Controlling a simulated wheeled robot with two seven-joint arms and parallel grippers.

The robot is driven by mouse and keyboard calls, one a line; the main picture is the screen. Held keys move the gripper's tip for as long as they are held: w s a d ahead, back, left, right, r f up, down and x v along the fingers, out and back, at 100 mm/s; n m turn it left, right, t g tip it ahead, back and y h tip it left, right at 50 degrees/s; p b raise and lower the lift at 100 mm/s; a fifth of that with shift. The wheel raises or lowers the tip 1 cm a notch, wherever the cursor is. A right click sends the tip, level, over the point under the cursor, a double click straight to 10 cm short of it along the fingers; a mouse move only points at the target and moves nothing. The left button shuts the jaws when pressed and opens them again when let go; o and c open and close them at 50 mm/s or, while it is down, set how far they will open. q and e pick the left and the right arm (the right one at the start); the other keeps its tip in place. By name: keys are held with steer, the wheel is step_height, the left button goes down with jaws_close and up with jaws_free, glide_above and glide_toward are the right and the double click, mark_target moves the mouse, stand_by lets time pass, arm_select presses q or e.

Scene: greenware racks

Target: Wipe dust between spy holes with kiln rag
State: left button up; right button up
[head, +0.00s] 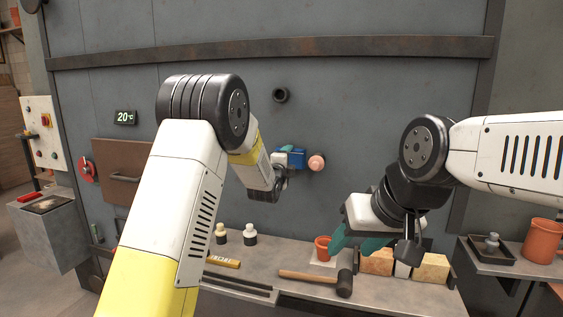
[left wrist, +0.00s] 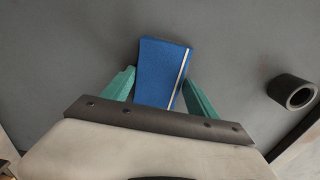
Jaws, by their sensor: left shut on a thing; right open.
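The kiln rag (head: 296,158) is a folded blue pad with a pale stripe; it also fills the middle of the left wrist view (left wrist: 160,72). My left gripper (head: 287,153) is shut on it, its green fingers on either side. The rag is at the grey kiln front; I cannot tell whether it touches. An upper spy hole (head: 280,95) is a dark open tube. A lower one, right beside the rag, has a pinkish plug (head: 316,162). A dark tube (left wrist: 297,92) shows in the left wrist view. No dust is clear. My right gripper (head: 357,243) is open and empty above the shelf.
A shelf (head: 245,262) below holds two small bottles (head: 236,236), a terracotta pot (head: 322,248), a mallet (head: 320,281) and blocks (head: 376,262). A side stand at right carries a larger pot (head: 541,242). A brown box with a handle (head: 122,165) juts out at left.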

arm_select(q)
steer(key=shift+s+d, duration=0.2)
steer(key=shift+d, duration=0.4)
steer(key=shift+s+d, duration=0.15)
steer(key=shift+d, duration=0.4)
steer(key=w+a, duration=0.2)
steer(key=a, duration=0.5)
steer(key=shift+w, duration=0.25)
steer(key=shift+a+r, duration=0.1)
steer(key=shift+a, duration=0.05)
steer(key=shift+s, duration=0.1)
steer(key=shift+v, duration=2.9)
steer(key=shift+v, duration=1.45)
